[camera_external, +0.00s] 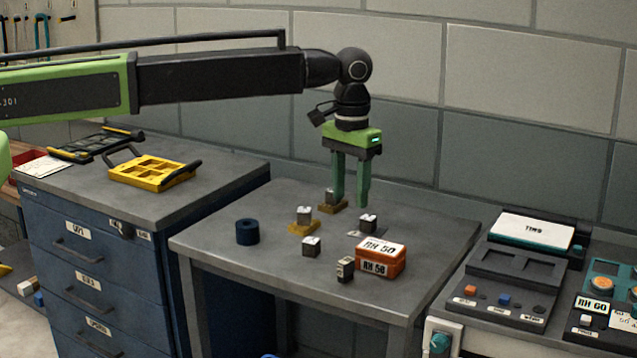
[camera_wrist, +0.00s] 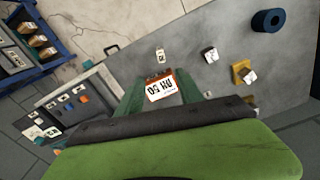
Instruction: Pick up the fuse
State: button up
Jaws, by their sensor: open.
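No part is clearly marked as the fuse. A small upright dark block with a pale label (camera_external: 345,269) stands at the front of the grey table, left of an orange box; it also shows in the wrist view (camera_wrist: 160,56). Other small dark blocks with white tops stand near: one on the bare table (camera_external: 311,247), one farther right (camera_external: 368,224), one on a yellow base (camera_external: 304,215). Another block on a yellow base (camera_external: 329,197) is partly behind a finger. My gripper (camera_external: 350,200) is open and empty, pointing down above the table's back part.
The orange box labelled RH 50 (camera_external: 381,262) stands at the table's right; it shows between my fingers in the wrist view (camera_wrist: 161,88). A dark blue ring (camera_external: 247,232) stands at left. The blue drawer cabinet (camera_external: 90,265) and control panels (camera_external: 503,296) flank the table.

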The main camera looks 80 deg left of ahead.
aim_at(346, 261)
jog(key=shift+s+r, duration=0.2)
jog(key=shift+s, duration=0.05)
notch_tip(346, 261, down, 18)
jog(key=b, duration=1.8)
jog(key=shift+r, duration=0.3)
grip_shut()
